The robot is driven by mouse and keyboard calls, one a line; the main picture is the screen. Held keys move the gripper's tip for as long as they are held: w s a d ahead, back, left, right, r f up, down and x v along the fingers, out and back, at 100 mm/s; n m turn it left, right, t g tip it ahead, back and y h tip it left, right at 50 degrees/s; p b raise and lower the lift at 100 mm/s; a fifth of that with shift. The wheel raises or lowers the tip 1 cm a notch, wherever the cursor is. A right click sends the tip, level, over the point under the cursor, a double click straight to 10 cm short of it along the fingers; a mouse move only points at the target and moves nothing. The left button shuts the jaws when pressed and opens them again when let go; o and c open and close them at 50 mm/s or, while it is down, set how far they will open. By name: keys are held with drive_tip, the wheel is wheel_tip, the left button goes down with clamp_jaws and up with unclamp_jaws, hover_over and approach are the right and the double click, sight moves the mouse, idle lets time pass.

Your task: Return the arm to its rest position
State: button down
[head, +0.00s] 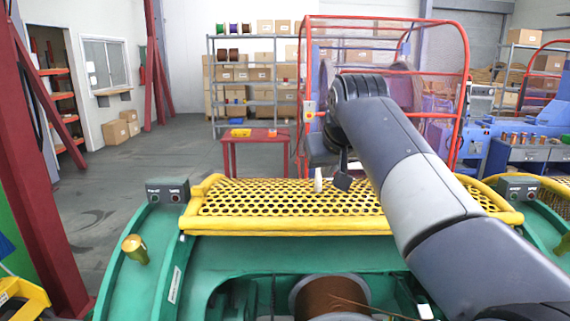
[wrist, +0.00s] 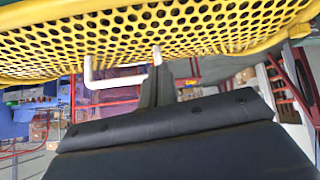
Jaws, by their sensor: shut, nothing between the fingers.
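My arm reaches from the lower right of the head view up to a bend near the middle. From there it drops to my gripper (head: 342,181), which is small, dark and partly hidden by the arm. In the wrist view my gripper (wrist: 156,72) shows its dark fingers together and empty. They are close to a white bracket-like handle (wrist: 105,83) by the yellow perforated guard (wrist: 210,22). I cannot tell whether the fingers touch the handle.
The green machine body (head: 150,250) holds a copper-coloured spool (head: 330,296) below the guard. A control box (head: 168,190) sits at the guard's left. A red table (head: 255,150) and a red-framed cage (head: 465,60) stand behind. Floor at left (head: 110,185) is clear.

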drive_tip(key=x, duration=0.2)
drive_tip(key=p+x, duration=0.1)
drive_tip(key=x, duration=0.1)
drive_tip(key=shift+w+r, duration=0.1)
drive_tip(key=shift+w, duration=0.25)
drive_tip(key=shift+w+p, duration=0.9)
drive_tip(key=shift+w, duration=0.1)
drive_tip(key=shift+s, duration=0.1)
